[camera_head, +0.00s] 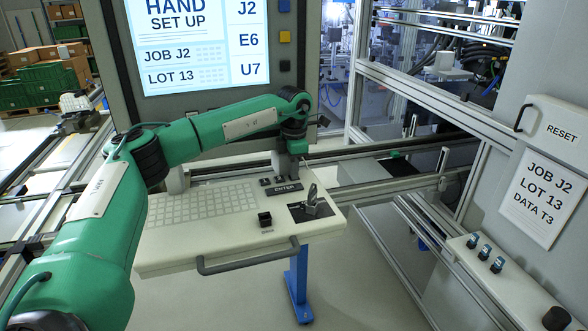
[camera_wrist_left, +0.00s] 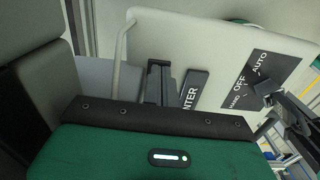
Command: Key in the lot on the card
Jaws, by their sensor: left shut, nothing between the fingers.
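The card (camera_head: 545,197) on the right cabinet reads JOB J2, LOT 13, DATA T3. The screen (camera_head: 190,45) shows HAND SET UP, JOB J2 and LOT 13, with J2, E6 and U7 in a right column. A keyboard (camera_head: 200,205) lies on the pale console. The dark ENTER key (camera_head: 285,188) is at its right end and also shows in the left wrist view (camera_wrist_left: 190,92). My left gripper (camera_head: 293,168) points down, shut and empty, close by the ENTER key; I cannot tell whether it touches. It hides part of the console. My right gripper is not in view.
A selector switch (camera_head: 312,205) on a black plate and a black button (camera_head: 265,219) are right of the keyboard. The plate reads HAND, OFF, AUTO in the left wrist view (camera_wrist_left: 240,85). A handle (camera_head: 250,262) runs along the console's front. A RESET box (camera_head: 555,130) is above the card.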

